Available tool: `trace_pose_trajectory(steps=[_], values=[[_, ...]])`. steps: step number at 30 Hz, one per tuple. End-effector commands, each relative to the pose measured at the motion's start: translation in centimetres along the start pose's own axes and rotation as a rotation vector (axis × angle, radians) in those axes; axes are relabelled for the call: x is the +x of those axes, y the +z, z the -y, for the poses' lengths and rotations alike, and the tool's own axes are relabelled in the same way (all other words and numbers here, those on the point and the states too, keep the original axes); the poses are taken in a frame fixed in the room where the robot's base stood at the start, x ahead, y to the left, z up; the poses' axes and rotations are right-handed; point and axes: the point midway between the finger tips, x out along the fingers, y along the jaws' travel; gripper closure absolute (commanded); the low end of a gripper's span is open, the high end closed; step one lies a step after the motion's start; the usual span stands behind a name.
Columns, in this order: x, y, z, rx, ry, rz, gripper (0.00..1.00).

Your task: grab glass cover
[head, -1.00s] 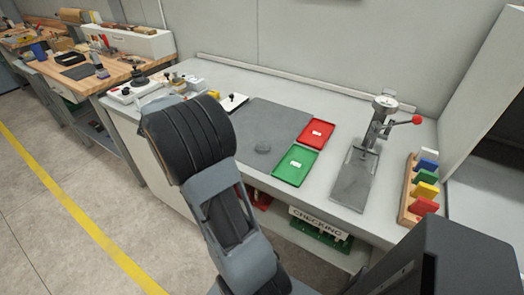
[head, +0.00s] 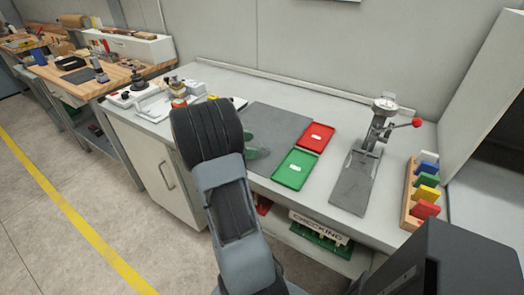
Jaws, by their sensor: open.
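A small greenish, see-through piece (head: 256,152) shows on the grey mat (head: 278,122), just right of my arm's dark link. It may be the glass cover, but it is partly hidden and I cannot tell for sure. My gripper is not visible; my arm's thick dark link and grey forearm stand in front of that part of the bench. I cannot see how my gripper lies relative to the piece.
A red tray (head: 316,137) and a green tray (head: 295,170) lie right of the mat. A dial gauge stand (head: 367,165) and a wooden rack of coloured blocks (head: 409,195) stand farther right. A white device (head: 162,103) with several fittings sits at the left end.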

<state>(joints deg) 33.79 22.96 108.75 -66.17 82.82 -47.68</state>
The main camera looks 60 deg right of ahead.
Motion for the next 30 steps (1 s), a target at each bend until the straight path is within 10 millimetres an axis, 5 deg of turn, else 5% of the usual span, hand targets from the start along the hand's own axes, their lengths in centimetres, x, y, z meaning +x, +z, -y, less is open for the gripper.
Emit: trace_pose_trajectory(steps=[9, 18, 30], values=[[3.7, -0.2, 0.0, 0.001, -0.002, -0.001, 0.15], [3.9, -0.2, 0.0, 0.0, 0.0, 0.0, 0.15], [3.9, -0.2, 0.0, 0.0, 0.0, 0.0, 0.53]])
